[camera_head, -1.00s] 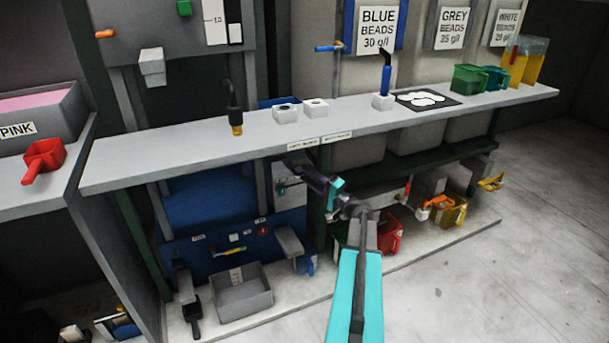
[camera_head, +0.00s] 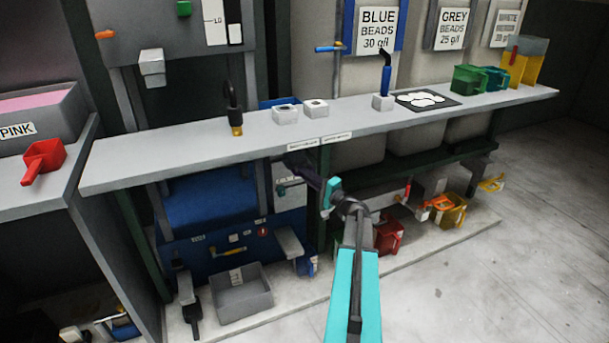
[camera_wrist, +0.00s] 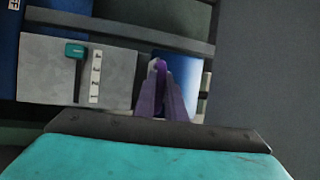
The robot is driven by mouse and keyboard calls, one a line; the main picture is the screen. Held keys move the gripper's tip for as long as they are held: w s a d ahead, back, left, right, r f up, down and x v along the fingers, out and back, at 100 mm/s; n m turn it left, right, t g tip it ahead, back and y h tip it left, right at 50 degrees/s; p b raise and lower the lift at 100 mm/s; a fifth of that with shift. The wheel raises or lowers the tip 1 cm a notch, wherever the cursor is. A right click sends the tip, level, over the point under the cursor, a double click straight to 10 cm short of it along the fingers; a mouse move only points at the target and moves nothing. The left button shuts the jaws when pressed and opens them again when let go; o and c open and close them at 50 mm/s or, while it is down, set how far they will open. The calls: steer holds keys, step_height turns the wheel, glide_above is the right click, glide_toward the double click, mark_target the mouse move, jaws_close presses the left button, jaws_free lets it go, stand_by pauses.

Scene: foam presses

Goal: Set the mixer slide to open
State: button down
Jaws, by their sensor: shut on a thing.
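My gripper (camera_wrist: 168,95) shows in the wrist view with its dark purple fingers close together. They are shut on a small purple piece (camera_wrist: 160,68), mostly hidden between the fingertips. I cannot tell for sure whether this piece is the handle of the mixer slide. To its left is a grey panel (camera_wrist: 40,75) with a teal knob (camera_wrist: 75,50) at the top of a vertical slot, beside a white numbered scale (camera_wrist: 95,75). In the head view the panel (camera_head: 290,193) hangs under the shelf, and the arm partly hides the area around my gripper.
The long grey shelf (camera_head: 200,145) runs just above my gripper. A blue drum (camera_head: 210,200) is left of the panel, above a grey bin (camera_head: 243,299). A red container (camera_head: 390,235) stands low to the right of my arm. The floor at right is clear.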

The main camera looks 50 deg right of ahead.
steer(key=shift+s+a+b, duration=0.25)
steer(key=shift+s, duration=0.45)
steer(key=shift+s+a+b, duration=0.3)
steer(key=shift+s, duration=0.35)
steer(key=shift+s+a+b, duration=0.25)
steer(key=shift+s, duration=0.45)
steer(key=shift+f, duration=0.1)
steer(key=c, duration=1.8)
jaws_free()
steer(key=s, duration=0.4)
steer(key=s+f, duration=0.1)
steer(key=s, duration=0.4)
steer(key=s+f+p, duration=0.1)
steer(key=s, duration=0.3)
steer(key=shift+s+f, duration=0.15)
steer(key=shift+s, duration=0.15)
